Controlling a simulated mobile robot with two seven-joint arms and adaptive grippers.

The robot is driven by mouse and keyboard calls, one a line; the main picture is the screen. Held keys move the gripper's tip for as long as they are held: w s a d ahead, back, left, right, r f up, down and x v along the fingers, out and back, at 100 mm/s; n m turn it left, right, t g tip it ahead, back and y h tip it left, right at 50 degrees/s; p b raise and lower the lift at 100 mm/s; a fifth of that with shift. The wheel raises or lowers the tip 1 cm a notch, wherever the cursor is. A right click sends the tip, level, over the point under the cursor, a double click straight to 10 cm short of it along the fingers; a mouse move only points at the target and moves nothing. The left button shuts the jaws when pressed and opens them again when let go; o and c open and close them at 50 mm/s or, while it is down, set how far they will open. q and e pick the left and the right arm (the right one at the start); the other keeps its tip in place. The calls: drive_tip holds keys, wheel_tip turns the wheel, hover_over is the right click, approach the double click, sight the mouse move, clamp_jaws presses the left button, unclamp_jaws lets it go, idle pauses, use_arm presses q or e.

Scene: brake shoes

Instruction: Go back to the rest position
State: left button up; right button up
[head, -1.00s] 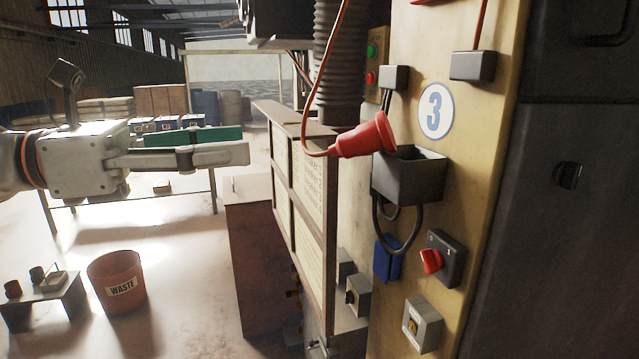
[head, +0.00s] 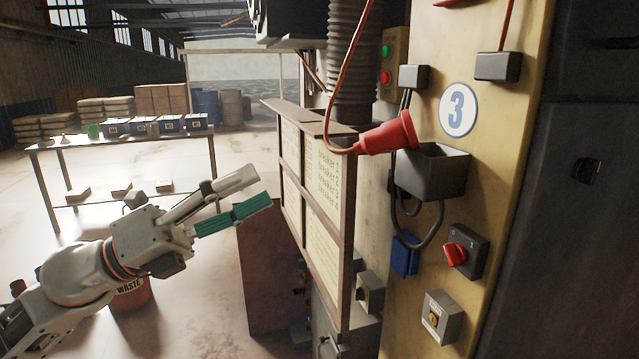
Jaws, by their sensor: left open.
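My left gripper (head: 262,190) is in the middle-left of the head view, on the arm coming in from the lower left. Its two fingers point right and slightly up, one pale and one with a green length, and they are apart. I see nothing clearly held between them. The fingertips appear just left of the brown-framed notice board (head: 345,230); I cannot tell how near in depth. My right gripper is not in view.
A waste bin (head: 135,300) is partly behind my arm. A table (head: 60,143) with blue boxes stands behind.

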use_arm(q)
drive_tip(key=w+a+f+n+t+y, duration=0.1)
drive_tip(key=a+f+n+t+y, duration=0.25)
drive_tip(key=f+n, duration=0.65)
drive_tip(key=w+a+f+n+t+y, duration=0.2)
drive_tip(key=f+n+t+y, duration=0.25)
drive_tip(key=f+n, duration=0.55)
drive_tip(key=w+a+f+n+t+y, duration=0.1)
drive_tip(key=a+f+n+t+y, duration=0.3)
drive_tip(key=f, duration=0.9)
drive_tip(key=s+f+n+g+y, duration=0.3)
drive_tip(key=s+f+n, duration=0.3)
drive_tip(key=s+f, duration=0.4)
drive_tip(key=s+f+n+g+y, duration=0.3)
drive_tip(key=s+f, duration=0.8)
drive_tip(key=f, duration=0.8)
drive_tip(key=n+g, duration=0.2)
drive_tip(key=n, duration=0.1)
drive_tip(key=shift+a+f+g+y, duration=0.15)
drive_tip(key=shift+a+g+y, duration=0.15)
